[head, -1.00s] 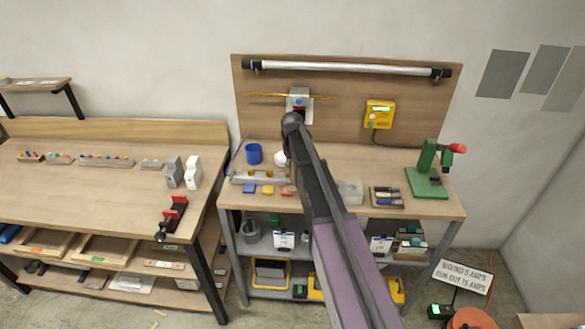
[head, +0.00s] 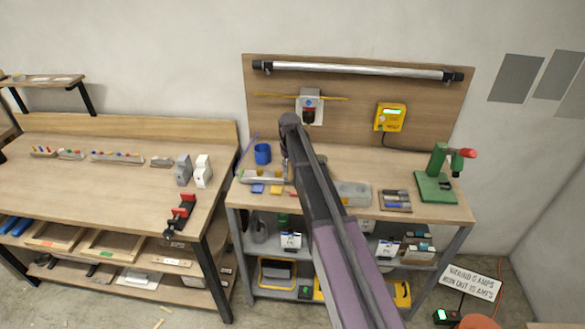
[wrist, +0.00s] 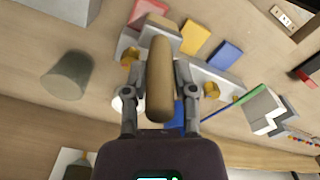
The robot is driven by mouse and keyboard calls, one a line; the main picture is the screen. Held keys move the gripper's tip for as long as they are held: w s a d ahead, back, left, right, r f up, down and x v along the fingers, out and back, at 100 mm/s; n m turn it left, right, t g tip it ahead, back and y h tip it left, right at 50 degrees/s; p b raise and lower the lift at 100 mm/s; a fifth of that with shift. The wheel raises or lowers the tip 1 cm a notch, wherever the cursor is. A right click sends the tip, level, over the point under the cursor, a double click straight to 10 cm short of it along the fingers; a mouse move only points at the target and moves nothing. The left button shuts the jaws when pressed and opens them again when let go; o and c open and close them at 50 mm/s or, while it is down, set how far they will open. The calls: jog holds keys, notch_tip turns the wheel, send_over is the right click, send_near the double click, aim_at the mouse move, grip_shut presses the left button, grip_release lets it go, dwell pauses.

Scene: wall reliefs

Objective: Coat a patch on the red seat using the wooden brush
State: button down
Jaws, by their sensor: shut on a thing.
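In the wrist view my gripper (wrist: 160,78) is shut on the wooden brush, a tan rounded wooden piece (wrist: 159,98) that stands between the two fingers. The brush's far end and bristles are hard to make out. A red block (wrist: 147,13), which looks like the red seat, is at the top of the wrist view, beyond the brush and apart from it as far as I can tell. Yellow (wrist: 195,38) and blue (wrist: 225,55) blocks sit beside it. In the head view my arm hides most of the gripper and red seat.
A grey slotted holder (wrist: 215,78) lies close to the gripper. A blue cup (head: 263,154), a grey box (head: 354,194), a marker tray (head: 396,201) and a green press (head: 435,187) share the bench. A second bench (head: 100,185) is at the left.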

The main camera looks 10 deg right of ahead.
jog(key=shift+d, duration=0.15)
dwell(0.5)
jog(key=shift+s+d+f, duration=0.1)
jog(key=shift+s+d, duration=0.25)
jog(key=shift+d, duration=0.55)
jog(key=shift+s+d, duration=0.3)
jog(key=shift+d, duration=0.6)
notch_tip(320, 180, up, 6)
jog(key=p, duration=0.5)
jog(key=shift+p, duration=0.4)
jog(key=shift+r+p, duration=1.5)
jog(key=shift+p, duration=0.05)
jog(key=shift+f, duration=0.1)
jog(key=shift+f+b, duration=0.4)
jog(key=shift+b, duration=0.1)
